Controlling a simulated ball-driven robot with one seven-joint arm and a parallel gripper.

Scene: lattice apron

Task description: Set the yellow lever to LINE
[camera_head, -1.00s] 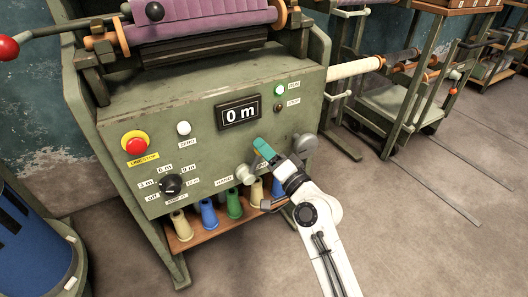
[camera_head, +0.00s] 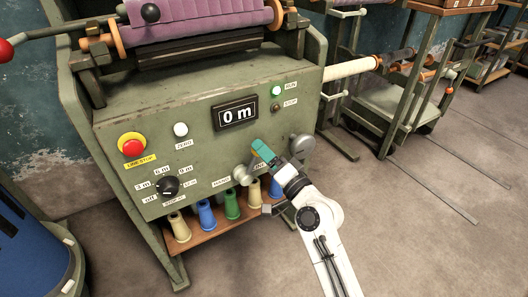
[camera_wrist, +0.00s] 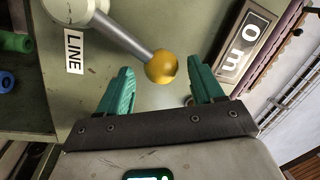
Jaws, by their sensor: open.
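The yellow lever's ball knob (camera_wrist: 161,66) sits at the end of a grey shaft in the wrist view. The shaft runs from a pale round hub at the upper left, and the white LINE label (camera_wrist: 73,52) lies beside it. My gripper (camera_wrist: 163,84) is open, with one green finger to either side of the ball's near edge; the ball is not clasped. In the head view my gripper (camera_head: 262,149) is close to the panel, right of the lever hub (camera_head: 243,175), and hides the knob.
Several coloured spools (camera_head: 207,214) stand on a shelf below.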

